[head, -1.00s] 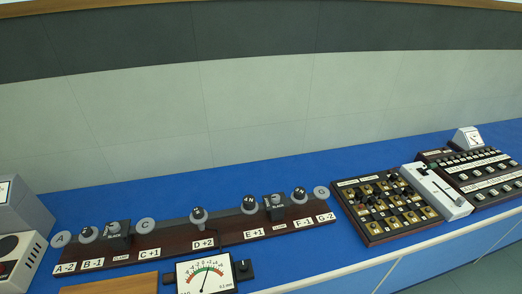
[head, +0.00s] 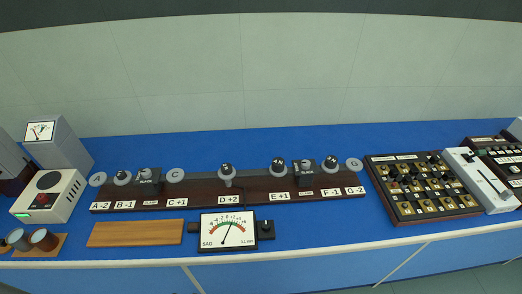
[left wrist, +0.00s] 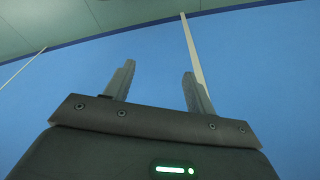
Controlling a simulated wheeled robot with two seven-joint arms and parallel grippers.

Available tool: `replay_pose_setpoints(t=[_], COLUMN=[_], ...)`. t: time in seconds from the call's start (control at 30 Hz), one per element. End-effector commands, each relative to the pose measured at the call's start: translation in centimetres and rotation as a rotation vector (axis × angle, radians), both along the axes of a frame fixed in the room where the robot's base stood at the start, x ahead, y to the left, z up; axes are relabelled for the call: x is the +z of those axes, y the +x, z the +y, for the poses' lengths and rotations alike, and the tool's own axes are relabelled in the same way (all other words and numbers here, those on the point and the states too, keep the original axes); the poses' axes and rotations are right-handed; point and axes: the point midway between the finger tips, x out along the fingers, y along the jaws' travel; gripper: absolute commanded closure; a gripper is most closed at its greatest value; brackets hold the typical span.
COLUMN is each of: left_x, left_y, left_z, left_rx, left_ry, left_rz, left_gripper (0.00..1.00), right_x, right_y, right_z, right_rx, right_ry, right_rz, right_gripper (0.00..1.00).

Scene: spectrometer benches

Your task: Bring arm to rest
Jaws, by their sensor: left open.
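My left gripper (left wrist: 158,88) shows in the left wrist view. Its two dark fingers are apart with nothing between them. Beyond them is a plain blue surface (left wrist: 255,65), crossed by a pale strip, with a grey-green area at the upper left. Neither gripper nor arm shows in the head view. My right gripper is in no view.
A blue bench (head: 300,225) carries a long dark rail (head: 260,189) with lettered knobs. A dial meter (head: 228,231) and wooden block (head: 136,233) sit in front. A switch panel (head: 421,187) is right; a white box (head: 50,193) and cups (head: 44,239) are left.

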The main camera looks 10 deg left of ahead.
Motion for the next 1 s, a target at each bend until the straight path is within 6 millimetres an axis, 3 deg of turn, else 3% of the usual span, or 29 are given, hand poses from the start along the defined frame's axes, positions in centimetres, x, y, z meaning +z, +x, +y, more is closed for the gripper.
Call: replay_pose_setpoints(t=[0.03,0.2,0.3,0.4,0.5,0.63,1.0], left_x=[-4.1,-13.9,-17.9,-20.5,-21.9,-22.6,-22.7], left_y=[-1.3,-6.7,-10.3,-13.4,-15.7,-17.2,-17.6], left_z=[0.2,1.1,1.8,2.4,2.9,3.1,3.1], left_rx=[-0.003,-0.013,-0.020,-0.025,-0.028,-0.030,-0.031], left_ry=[0.004,0.011,0.014,0.017,0.020,0.021,0.021], left_rz=[0.026,0.069,0.090,0.106,0.117,0.123,0.124], left_gripper=[0.45,0.45,0.45,0.45,0.45,0.45,0.45], right_x=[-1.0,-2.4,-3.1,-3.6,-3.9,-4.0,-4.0], right_y=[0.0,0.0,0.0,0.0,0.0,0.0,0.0], right_z=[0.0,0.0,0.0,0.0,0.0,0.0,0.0], right_rx=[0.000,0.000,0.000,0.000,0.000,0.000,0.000], right_ry=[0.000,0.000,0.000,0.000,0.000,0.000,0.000], right_rz=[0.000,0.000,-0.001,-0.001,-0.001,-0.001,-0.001], right_gripper=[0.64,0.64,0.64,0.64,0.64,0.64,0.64])
